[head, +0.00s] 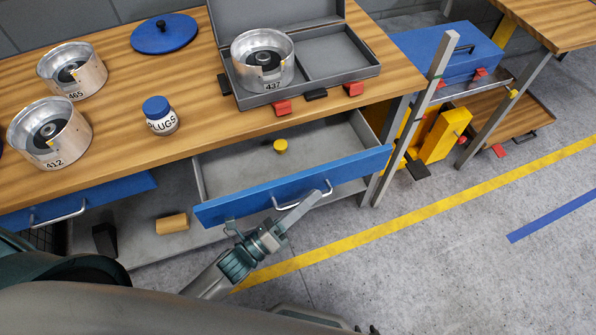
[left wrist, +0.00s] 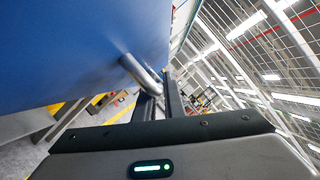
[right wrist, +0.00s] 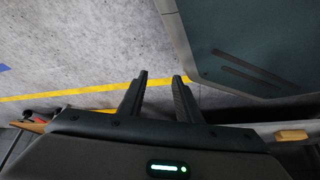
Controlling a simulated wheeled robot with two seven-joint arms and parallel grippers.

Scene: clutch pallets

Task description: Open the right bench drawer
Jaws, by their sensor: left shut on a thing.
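The right bench drawer (head: 295,186) is pulled well out from under the wooden bench, its blue front tilted across the head view and its grey inside showing. A small yellow round thing (head: 280,147) is inside it. My left gripper (head: 311,199) is at the drawer's metal handle (head: 285,204) and shut on it. In the left wrist view the handle (left wrist: 138,73) meets my left fingers (left wrist: 160,88) beside the blue drawer front (left wrist: 85,50). My right gripper (right wrist: 161,76) is open and empty above the floor in the right wrist view; I cannot make it out in the head view.
On the bench top (head: 200,110) stand several metal housings, a PLUGS jar (head: 160,116), a blue lid (head: 164,34) and a grey case (head: 345,72). A wooden block (head: 172,223) lies below. The floor (head: 430,260) to the right is clear.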

